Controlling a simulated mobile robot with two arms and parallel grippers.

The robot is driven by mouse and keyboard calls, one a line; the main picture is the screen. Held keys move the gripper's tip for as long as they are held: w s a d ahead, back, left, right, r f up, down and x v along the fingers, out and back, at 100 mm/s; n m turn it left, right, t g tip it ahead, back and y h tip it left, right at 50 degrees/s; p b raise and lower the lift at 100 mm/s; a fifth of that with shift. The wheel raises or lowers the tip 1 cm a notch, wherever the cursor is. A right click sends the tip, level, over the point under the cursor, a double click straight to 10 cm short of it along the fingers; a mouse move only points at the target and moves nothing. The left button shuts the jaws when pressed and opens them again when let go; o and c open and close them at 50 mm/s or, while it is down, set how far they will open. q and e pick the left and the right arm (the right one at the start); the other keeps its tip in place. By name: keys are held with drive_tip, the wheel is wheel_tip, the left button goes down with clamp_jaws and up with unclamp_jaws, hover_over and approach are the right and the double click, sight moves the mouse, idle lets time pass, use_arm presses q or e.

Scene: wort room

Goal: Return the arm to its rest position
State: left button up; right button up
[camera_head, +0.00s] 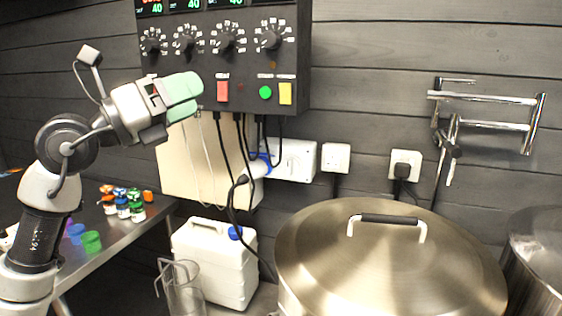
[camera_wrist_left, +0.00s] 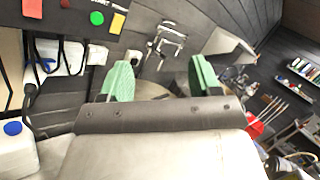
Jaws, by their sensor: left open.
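My left arm comes in from the left in the head view. Its gripper (camera_head: 184,96) has pale green fingers and is raised in front of the lower left part of the control panel (camera_head: 225,50). In the left wrist view the two green fingers of the gripper (camera_wrist_left: 160,82) stand apart with nothing between them. Whether a finger touches the panel cannot be told from the head view. My right gripper is in neither view.
A large lidded steel kettle (camera_head: 390,265) fills the lower right. A white canister (camera_head: 215,262) and a clear jug (camera_head: 183,290) stand left of it. A steel table (camera_head: 130,232) with several small bottles is at the left.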

use_arm(q)
drive_tip(key=s+a+f+m+t+y, duration=0.2)
drive_tip(key=a+f+m+y, duration=0.2)
drive_tip(key=f+m+y, duration=0.55)
drive_tip(key=s+a+f+m+t+y, duration=0.2)
drive_tip(key=a+f+m+y, duration=0.15)
drive_tip(key=f+m, duration=1.1)
drive_tip(key=s+a+f+m+t+y, duration=0.1)
drive_tip(key=s+a+f+m+y, duration=0.15)
drive_tip(key=f+m+y, duration=0.75)
drive_tip(key=s+d+f+g+h, duration=0.25)
drive_tip(key=s+f+g, duration=0.45)
drive_tip(key=s+f, duration=0.45)
drive_tip(key=s+d+f+g+h, duration=0.1)
drive_tip(key=s+f+g+h, duration=0.3)
drive_tip(key=s+f+g, duration=0.55)
wheel_tip(320, 180, down, 26)
drive_tip(key=s+t, duration=0.2)
drive_tip(key=s, duration=0.1)
drive_tip(key=s+a+f+g, duration=0.1)
drive_tip(key=s+a+f, duration=0.1)
drive_tip(key=s+f, duration=1.4)
drive_tip(key=shift+s+a+f+g, duration=0.2)
drive_tip(key=shift+a+f+g, duration=0.15)
drive_tip(key=shift+f, duration=0.25)
